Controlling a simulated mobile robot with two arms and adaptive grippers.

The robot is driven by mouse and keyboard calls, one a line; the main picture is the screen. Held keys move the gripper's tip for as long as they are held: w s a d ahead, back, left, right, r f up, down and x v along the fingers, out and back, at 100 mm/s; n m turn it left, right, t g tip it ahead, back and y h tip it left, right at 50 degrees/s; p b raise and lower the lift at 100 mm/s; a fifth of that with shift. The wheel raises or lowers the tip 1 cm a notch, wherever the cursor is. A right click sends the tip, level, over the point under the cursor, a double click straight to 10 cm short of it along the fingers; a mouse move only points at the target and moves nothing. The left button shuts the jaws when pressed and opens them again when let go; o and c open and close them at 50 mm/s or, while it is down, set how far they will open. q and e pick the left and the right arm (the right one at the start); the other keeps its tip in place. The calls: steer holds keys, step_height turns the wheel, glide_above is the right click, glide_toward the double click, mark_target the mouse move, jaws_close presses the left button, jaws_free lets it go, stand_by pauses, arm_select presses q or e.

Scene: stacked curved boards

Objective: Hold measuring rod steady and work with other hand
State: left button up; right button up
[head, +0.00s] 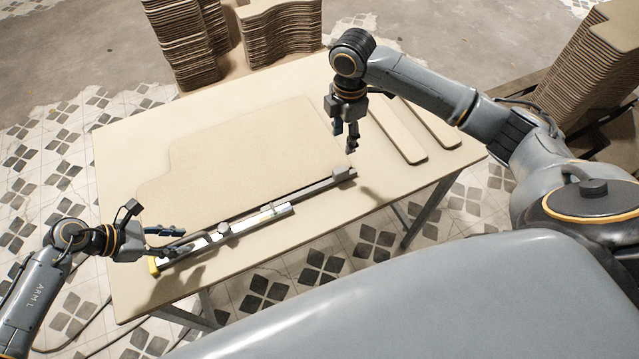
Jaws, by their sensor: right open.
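The measuring rod (274,212) is a long dark and silver bar with a yellow left end. It lies slantwise along the front edge of a large curved flat board (240,150) on the table. My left gripper (178,241) is at the rod's left end, with its fingers spread apart near the bar. Whether they touch or grip the rod cannot be made out. My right gripper (346,147) points down, open and empty, above the rod's right end block (343,171). A gap shows between it and the rod.
The pale table (130,297) has bare room along its front left. Two narrow flat strips (432,124) lie at its right. Stacks of curved boards (285,35) stand behind the table, and another stack (590,65) stands at the far right.

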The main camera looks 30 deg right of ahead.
arm_select(q)
steer(key=p+v, duration=0.1)
steer(key=v, duration=0.6)
stand_by(0.3)
steer(key=o, duration=0.6)
steer(key=shift+c, duration=0.2)
